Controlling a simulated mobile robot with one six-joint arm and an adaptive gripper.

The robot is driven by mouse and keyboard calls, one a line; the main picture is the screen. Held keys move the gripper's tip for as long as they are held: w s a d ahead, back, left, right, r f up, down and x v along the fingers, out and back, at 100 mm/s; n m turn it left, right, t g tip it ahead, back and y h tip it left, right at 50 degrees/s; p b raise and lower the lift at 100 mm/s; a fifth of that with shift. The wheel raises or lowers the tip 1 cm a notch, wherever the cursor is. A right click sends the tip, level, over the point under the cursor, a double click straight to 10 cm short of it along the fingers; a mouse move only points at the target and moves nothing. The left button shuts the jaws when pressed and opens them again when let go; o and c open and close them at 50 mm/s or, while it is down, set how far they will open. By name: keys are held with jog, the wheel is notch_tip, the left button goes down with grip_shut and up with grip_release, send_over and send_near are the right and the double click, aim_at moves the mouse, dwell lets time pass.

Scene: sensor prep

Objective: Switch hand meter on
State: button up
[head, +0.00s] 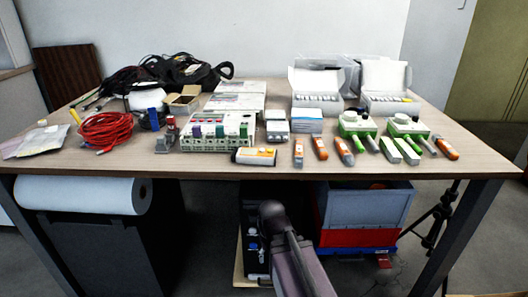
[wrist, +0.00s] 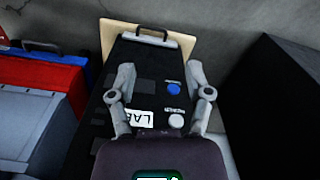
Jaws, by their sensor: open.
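A hand-sized white and orange device (head: 255,156) lies flat near the table's front edge in the head view. Several slimmer orange and grey handheld devices lie to its right, one of them here (head: 320,147). I cannot tell for sure which one is the hand meter, and no switch or display can be made out at this size. My gripper (wrist: 160,75) shows in the wrist view with its two fingers spread and nothing between them. It points toward a black case (wrist: 150,62) with a blue knob, a white knob and a label. No handheld device shows in the wrist view.
The table (head: 210,164) is crowded: red cable coil (head: 106,130), green-white rack (head: 215,132), open white boxes (head: 316,88) and green-white instruments (head: 357,124). Its front edge is mostly bare. A blue and red crate (head: 362,208) and a paper roll (head: 80,194) are below it.

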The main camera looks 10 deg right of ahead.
jog(key=shift+c, duration=0.3)
grip_shut()
jog(key=shift+d, duration=0.1)
dwell(1.1)
